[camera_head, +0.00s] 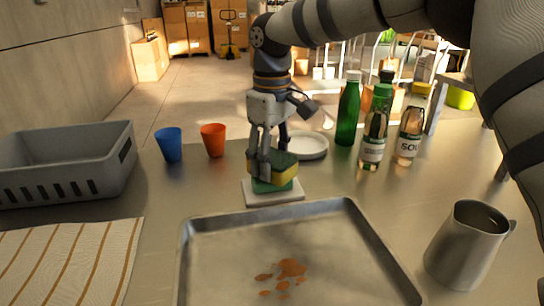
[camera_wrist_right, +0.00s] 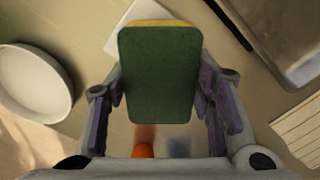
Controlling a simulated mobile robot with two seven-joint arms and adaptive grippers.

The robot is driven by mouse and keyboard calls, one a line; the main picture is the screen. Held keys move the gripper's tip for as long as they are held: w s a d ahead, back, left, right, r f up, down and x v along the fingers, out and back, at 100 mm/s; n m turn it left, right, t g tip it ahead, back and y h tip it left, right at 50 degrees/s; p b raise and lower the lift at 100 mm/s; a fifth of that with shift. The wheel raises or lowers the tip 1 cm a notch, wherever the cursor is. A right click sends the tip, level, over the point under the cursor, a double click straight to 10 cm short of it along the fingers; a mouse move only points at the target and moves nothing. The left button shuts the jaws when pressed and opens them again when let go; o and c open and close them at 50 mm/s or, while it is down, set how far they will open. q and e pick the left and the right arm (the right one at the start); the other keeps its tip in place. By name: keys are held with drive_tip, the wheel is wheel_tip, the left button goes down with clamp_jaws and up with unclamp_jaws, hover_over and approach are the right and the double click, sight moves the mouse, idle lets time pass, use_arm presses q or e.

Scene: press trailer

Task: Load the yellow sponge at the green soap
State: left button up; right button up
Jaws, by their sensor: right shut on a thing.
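The yellow sponge (camera_head: 286,172) has a dark green top layer. My right gripper (camera_head: 268,160) is shut on it from above, and the wrist view shows the sponge's green face (camera_wrist_right: 159,75) between the two fingers (camera_wrist_right: 160,100). Directly under the sponge is the green soap (camera_head: 268,187), on a white square dish (camera_head: 274,196). The sponge looks right at the soap's top; I cannot tell whether they touch firmly. The soap is hidden in the wrist view, where only part of the dish (camera_wrist_right: 117,32) shows. My left gripper is not in view.
A metal tray (camera_head: 215,215) with brown stains lies in front. A steel jug (camera_head: 465,245) stands at right. Bottles, including a green one (camera_head: 348,112), and a white plate (camera_head: 308,146) are behind. Blue (camera_head: 169,145) and orange (camera_head: 213,140) cups and a grey crate (camera_head: 110,170) are left.

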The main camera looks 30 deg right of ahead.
sight(272, 156)
drive_tip(key=shift+f, duration=0.6)
idle(1.4)
drive_tip(key=shift+r+p, duration=0.4)
drive_tip(key=shift+r, duration=3.25)
drive_tip(key=shift+f, duration=0.1)
